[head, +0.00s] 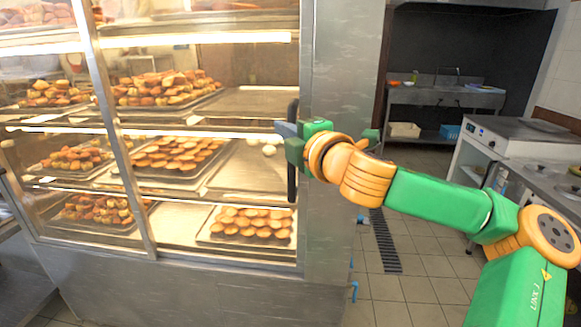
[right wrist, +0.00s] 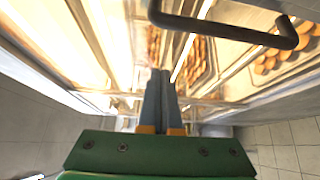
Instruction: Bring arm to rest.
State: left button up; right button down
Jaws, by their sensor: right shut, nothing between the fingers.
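My right arm (head: 435,197), green and orange, reaches in from the right in the head view. Its gripper (head: 283,129) is at the right edge of the lit display cabinet's front, by the upper part of the dark door handle (head: 292,183). In the right wrist view the two grey-blue fingers of the right gripper (right wrist: 160,75) are together with nothing between them. The dark handle (right wrist: 230,32) crosses above the fingertips there, outside the fingers. My left gripper is not in view.
The display cabinet (head: 205,290) holds several trays of baked goods on its shelves. A steel counter (head: 525,135) stands at the right, and a sink table (head: 445,97) at the back. Tiled floor with a drain grate (head: 384,240) lies open between them.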

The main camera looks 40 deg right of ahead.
jog(key=s+a+f+m+g+y, duration=0.1)
jog(key=a+f+m+g, duration=0.15)
jog(key=f, duration=0.85)
jog(key=s+a+f+m+g+y, duration=0.1)
jog(key=a+f+g, duration=0.15)
jog(key=f, duration=0.95)
jog(key=s+a+f+m+g+y, duration=0.15)
jog(key=a+f, duration=0.25)
jog(key=f, duration=0.7)
jog(key=s+a+f+m+g+y, duration=0.1)
jog(key=s+a+f+m+g, duration=0.35)
jog(key=s+f, duration=0.35)
jog(key=s+a+f+m+g, duration=0.35)
jog(key=s+a+f, duration=0.2)
jog(key=s, duration=0.45)
notch_tip(320, 180, down, 15)
jog(key=s+d+p, duration=0.1)
jog(key=s+p, duration=0.2)
pick_arm(q)
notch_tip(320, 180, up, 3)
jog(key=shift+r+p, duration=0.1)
jog(key=shift+p, duration=0.9)
pick_arm(e)
jog(key=s+d+f+g, duration=0.1)
jog(key=s+d+f, duration=0.1)
jog(key=s+f, duration=0.5)
jog(key=s, duration=0.4)
jog(key=shift+f+g, duration=0.2)
jog(key=shift+g, duration=0.15)
